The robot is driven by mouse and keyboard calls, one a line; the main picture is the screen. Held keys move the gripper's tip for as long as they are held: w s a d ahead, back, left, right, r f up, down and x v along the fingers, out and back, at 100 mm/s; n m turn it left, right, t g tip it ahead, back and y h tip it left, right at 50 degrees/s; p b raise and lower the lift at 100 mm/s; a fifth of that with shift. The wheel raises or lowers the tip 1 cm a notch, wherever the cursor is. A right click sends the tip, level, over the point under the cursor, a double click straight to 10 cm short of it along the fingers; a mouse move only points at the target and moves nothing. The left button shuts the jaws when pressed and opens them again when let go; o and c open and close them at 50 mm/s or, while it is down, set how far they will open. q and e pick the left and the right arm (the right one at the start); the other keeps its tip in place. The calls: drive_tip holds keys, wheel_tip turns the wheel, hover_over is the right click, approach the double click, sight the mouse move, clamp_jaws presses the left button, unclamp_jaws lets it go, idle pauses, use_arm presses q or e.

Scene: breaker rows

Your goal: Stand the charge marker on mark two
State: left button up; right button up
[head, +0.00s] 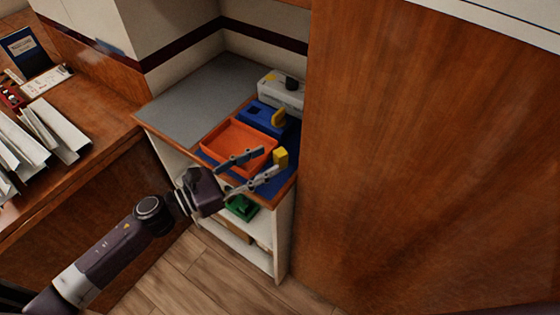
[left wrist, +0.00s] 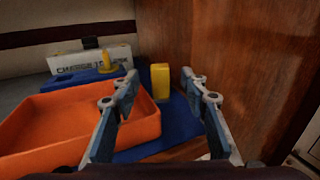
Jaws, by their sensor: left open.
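An upright yellow block (head: 281,155), which looks like the charge marker, stands on a blue mat (head: 291,171) right of the orange tray. In the left wrist view the block (left wrist: 160,82) shows between and beyond my open fingertips, apart from both. My left gripper (head: 272,161) is open and empty, reaching over the shelf's front edge toward the block. A white panel (left wrist: 75,61) lettered "CHARGE" stands at the back with a black knob. Its number marks are too small to read surely. My right gripper is not in view.
The orange tray (head: 212,153) is empty, close to my left finger. A blue holder (head: 257,115) with a yellow piece (head: 278,117) sits behind it. A wooden wall (head: 400,150) rises close on the right. The grey top (head: 195,100) at left is clear.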

sight(276, 155)
use_arm(q)
drive_tip(key=shift+w+d, duration=0.2)
drive_tip(key=shift+d, duration=0.1)
drive_tip(key=p+x, duration=0.1)
drive_tip(key=x, duration=0.3)
drive_tip(key=shift+r, duration=0.1)
drive_tip(key=shift+w+d+p, duration=0.3)
drive_tip(key=shift+d, duration=0.15)
clamp_jaws()
